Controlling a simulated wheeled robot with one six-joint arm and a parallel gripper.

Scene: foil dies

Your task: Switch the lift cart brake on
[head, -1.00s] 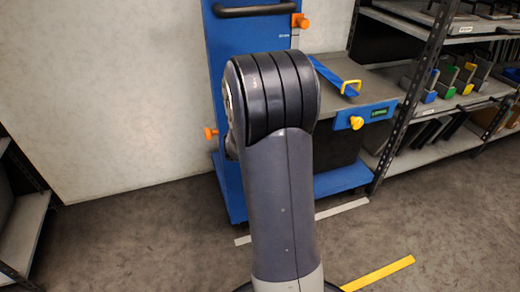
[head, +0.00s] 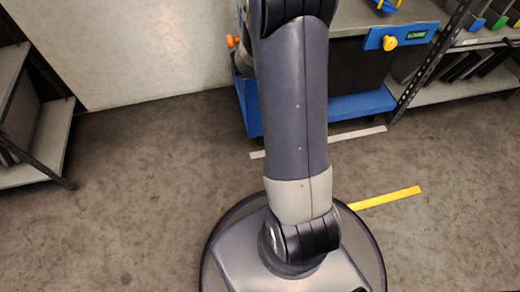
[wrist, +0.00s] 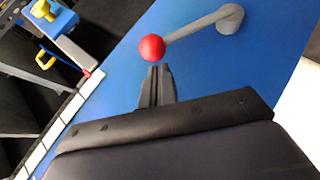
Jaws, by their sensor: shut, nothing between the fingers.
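In the wrist view a lever with a red ball (wrist: 152,47) and a grey arm (wrist: 195,25) is fixed at a round grey pivot (wrist: 230,18) on the blue panel (wrist: 210,65) of the lift cart. My gripper (wrist: 158,70) is shut and empty, its fingertips just below the red ball in the picture. I cannot tell whether they touch it. In the head view the cart's blue base (head: 360,105) and its blue front plate with a yellow knob (head: 390,43) and small green display show. My arm hides much of the cart, and the gripper is out of that view.
An orange knob (head: 232,42) sticks out at the cart's left. A shelf rack (head: 445,92) stands close on the right, another (head: 40,150) at the far left. A yellow strip (head: 385,198) and a pale strip mark the floor. Open floor lies to the left.

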